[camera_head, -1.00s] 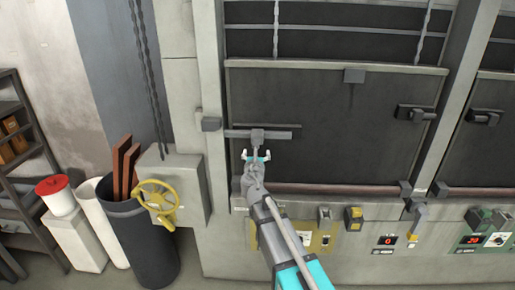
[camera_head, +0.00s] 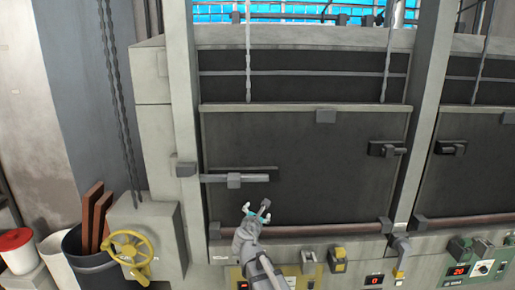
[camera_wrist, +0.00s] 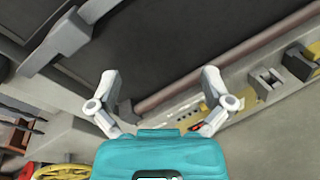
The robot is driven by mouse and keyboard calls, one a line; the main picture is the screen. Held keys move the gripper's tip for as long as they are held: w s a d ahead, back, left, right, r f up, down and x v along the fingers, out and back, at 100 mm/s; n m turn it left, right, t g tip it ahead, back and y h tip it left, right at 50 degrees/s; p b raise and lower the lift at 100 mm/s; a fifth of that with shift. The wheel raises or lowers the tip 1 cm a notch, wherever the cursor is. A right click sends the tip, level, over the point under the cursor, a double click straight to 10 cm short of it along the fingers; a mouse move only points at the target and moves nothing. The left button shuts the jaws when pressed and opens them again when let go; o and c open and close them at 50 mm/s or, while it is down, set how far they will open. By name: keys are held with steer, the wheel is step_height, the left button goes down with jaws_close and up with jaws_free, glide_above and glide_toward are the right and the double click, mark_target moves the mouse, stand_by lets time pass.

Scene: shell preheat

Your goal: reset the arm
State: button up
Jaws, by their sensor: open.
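My gripper (camera_head: 256,211) is in front of the lower left part of a dark furnace door (camera_head: 310,150). It is below the grey latch bar (camera_head: 250,179) and apart from it in the picture. In the wrist view my gripper (camera_wrist: 160,95) shows two spread fingers with nothing between them. The latch bar (camera_wrist: 62,38) also shows at the upper left of the wrist view. My arm reaches up from the bottom edge of the head view.
A yellow handwheel (camera_head: 131,250) and a dark bin (camera_head: 88,265) with brown boards stand at the left. A reddish rail (camera_head: 310,231) runs below the door. Control boxes and a red display (camera_head: 374,280) sit beneath. A second door (camera_head: 475,170) is at the right.

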steer(key=s+d+f+m+g+h+b, duration=0.3)
steer(key=s+d+f+m+g+b, duration=0.45)
steer(key=d+f+m, duration=0.9)
steer(key=s+f+m+g+y+b, duration=0.2)
steer(key=s+f+m, duration=0.4)
steer(key=s, duration=0.3)
steer(key=s+d+f+m+g+y+b, duration=0.1)
steer(key=s+f+m+g+y, duration=0.3)
steer(key=s, duration=0.5)
step_height(320, 180, down, 2)
steer(key=m+g+b, duration=0.1)
steer(key=m+g, duration=0.1)
steer(key=shift+s+d+f+g, duration=0.15)
steer(key=shift+s+f+g, duration=0.05)
steer(key=shift+s+g, duration=0.15)
steer(key=shift+w, duration=0.1)
